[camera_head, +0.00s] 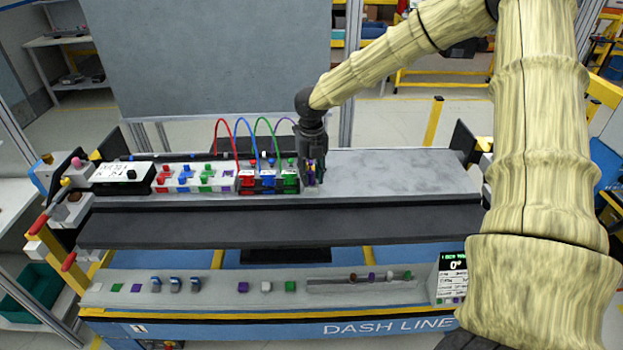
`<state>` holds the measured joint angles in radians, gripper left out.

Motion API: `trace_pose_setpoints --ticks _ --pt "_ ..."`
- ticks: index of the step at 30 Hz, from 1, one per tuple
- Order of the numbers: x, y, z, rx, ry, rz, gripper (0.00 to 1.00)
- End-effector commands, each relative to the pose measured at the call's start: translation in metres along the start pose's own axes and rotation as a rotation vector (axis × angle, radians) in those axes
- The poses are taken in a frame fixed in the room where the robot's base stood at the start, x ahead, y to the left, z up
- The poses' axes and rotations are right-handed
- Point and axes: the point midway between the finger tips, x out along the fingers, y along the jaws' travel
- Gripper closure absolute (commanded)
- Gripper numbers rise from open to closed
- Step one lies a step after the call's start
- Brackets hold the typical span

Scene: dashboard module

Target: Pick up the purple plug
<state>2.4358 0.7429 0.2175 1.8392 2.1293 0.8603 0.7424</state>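My gripper (312,178) points straight down at the right end of the row of colored plug blocks on the dashboard module. A small purple patch (311,167), likely the purple plug, shows at its fingers, with a bit of yellow beside it. A thin purple cable (284,120) arcs from behind the row toward the gripper. The fingers and wrist hide most of the plug, so I cannot tell whether they grip it or are only around it.
Red, blue and green cables (241,122) arc over plug blocks just left of my gripper. A switch panel (196,178) and a white-topped box (122,174) stand further left. The grey surface (400,172) to the right is clear. A lower panel (215,287) holds buttons and switches.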

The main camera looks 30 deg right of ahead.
Motion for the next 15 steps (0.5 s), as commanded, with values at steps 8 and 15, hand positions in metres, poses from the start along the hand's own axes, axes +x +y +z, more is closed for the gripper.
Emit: trace_pose_setpoints --ticks 8,15 --pt "0.0001 0.0000 -0.0001 0.000 0.000 0.000 1.00" --pt "0.0003 -0.0003 -0.0003 0.000 0.001 0.000 1.00"
